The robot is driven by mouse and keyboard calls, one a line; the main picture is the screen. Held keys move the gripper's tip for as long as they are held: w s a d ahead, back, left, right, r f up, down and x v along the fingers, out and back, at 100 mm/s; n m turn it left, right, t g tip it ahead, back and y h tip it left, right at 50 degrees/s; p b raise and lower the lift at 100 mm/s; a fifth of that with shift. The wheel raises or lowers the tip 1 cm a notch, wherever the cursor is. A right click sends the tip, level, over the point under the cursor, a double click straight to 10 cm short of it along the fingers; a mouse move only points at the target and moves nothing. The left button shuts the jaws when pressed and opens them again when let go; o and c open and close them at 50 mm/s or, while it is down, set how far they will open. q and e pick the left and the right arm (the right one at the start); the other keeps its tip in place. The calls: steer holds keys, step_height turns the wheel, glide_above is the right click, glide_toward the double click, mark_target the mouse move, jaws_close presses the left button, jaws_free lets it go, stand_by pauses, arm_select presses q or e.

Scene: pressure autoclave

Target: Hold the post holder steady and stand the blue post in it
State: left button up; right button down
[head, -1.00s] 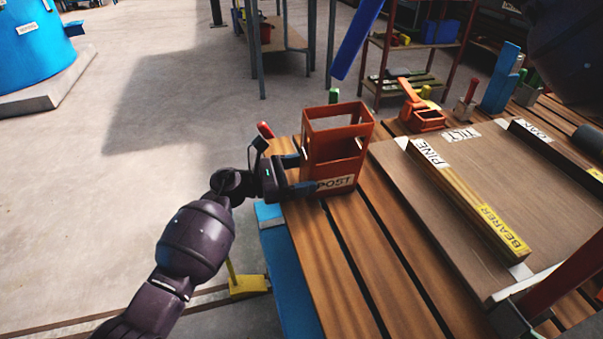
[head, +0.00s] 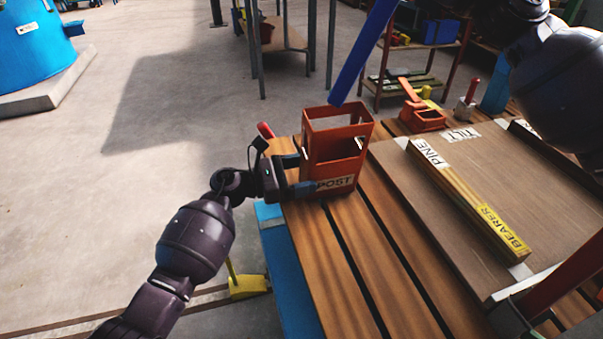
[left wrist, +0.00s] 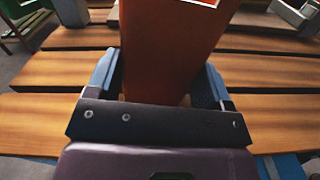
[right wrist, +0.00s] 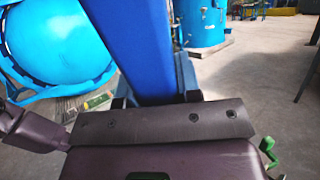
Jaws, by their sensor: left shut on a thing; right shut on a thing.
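The orange post holder (head: 337,171), an open-topped frame labelled POST, stands upright on the slatted bench near its left end. My left gripper (head: 297,175) is shut on its lower left side; the left wrist view also shows the holder (left wrist: 165,50) between the fingers. The blue post (head: 362,55) is tilted, its lower end at the holder's back top rim in the head view. I cannot tell whether that end is above or behind the opening. My right gripper (right wrist: 155,85) is shut on the post (right wrist: 135,40); its fingers are outside the head view.
A brown board (head: 450,215) with a yellow BEARER bar (head: 470,200) lies right of the holder. An orange clamp-like tool (head: 424,117) stands behind. My right arm hangs over the bench's right side. Bare slats (head: 340,270) lie in front of the holder.

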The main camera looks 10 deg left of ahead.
steer(key=shift+f, duration=0.25)
steer(key=c, duration=0.7)
jaws_free()
steer(key=shift+c, duration=0.2)
steer(key=shift+f, duration=0.1)
steer(key=shift+f, duration=0.1)
steer(key=v, duration=1.2)
arm_select(q)
steer(key=o, duration=1.1)
